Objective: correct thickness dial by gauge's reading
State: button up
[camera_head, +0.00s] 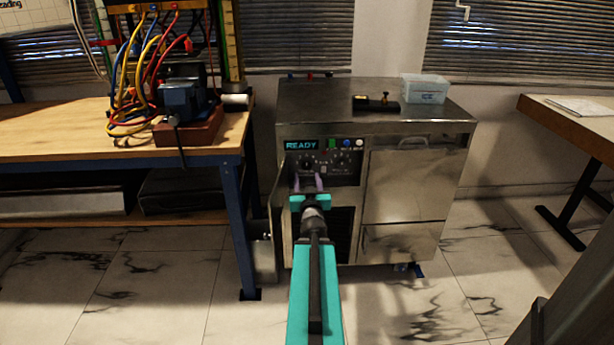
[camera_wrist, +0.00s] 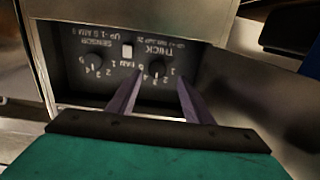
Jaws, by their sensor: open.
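The steel cabinet (camera_head: 405,185) has a dark control panel with a lit READY display (camera_head: 301,145). In the wrist view the panel appears upside down. The THICK dial (camera_wrist: 156,76), a black knob ringed by numbers, is there, with the SENSOR dial (camera_wrist: 95,62) to its left. My gripper (camera_head: 308,180) is open in front of the panel. In the wrist view its fingertips (camera_wrist: 161,78) appear on either side of the THICK dial; I cannot tell whether they touch it. A black device with a brass knob (camera_head: 377,103), perhaps the gauge, lies on the cabinet top; no reading is legible.
A clear plastic box (camera_head: 425,88) stands on the cabinet top. A workbench (camera_head: 60,135) with cables and a blue device is on the left. Another table (camera_head: 580,118) is on the right. A panel door (camera_head: 278,205) stands open at the cabinet's left edge.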

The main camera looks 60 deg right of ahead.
aim_at(307, 167)
jog(key=b, duration=0.4)
jog(key=shift+d, duration=0.35)
jog(key=shift+b+x, duration=0.3)
jog(key=shift+x, duration=2.4)
jog(key=c, duration=1)
